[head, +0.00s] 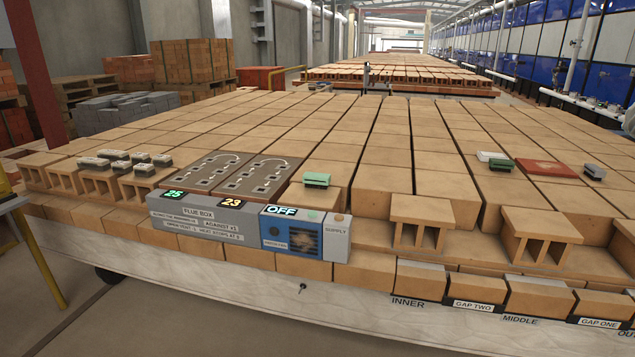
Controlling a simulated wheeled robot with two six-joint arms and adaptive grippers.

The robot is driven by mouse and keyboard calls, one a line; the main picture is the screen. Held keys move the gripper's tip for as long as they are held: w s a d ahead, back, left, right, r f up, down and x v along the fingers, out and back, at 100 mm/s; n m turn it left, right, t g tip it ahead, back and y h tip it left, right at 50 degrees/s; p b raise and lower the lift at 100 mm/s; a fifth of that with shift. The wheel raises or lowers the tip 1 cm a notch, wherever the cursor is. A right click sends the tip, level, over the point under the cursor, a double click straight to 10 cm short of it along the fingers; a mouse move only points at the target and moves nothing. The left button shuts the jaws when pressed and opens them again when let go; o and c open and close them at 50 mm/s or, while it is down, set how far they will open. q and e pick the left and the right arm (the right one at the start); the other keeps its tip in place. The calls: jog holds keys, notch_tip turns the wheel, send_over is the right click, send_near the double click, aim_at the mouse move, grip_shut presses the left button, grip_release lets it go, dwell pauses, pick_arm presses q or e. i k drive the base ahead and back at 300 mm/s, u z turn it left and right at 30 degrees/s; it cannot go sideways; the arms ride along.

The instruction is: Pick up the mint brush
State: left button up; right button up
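A brush-like block with a mint-green top and a dark underside (316,180) lies on a brick just behind the right part of the grey flue box (248,224). A second green block with a dark underside (501,164) lies further right on the brick stack. It looks a deeper green, though both are small here. I cannot tell for certain which one is called the mint brush.
A white block (491,156), a red flat piece (546,168) and a pale-topped dark block (594,172) lie at right. Several pale-topped dark blocks (115,155) sit at left. Hollow bricks (421,222) protrude at the front edge. Brown grooved panels (258,177) lie behind the box.

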aim_at(311, 180)
jog(key=u, duration=0.5)
jog(key=i, duration=1.65)
jog(key=z, duration=0.4)
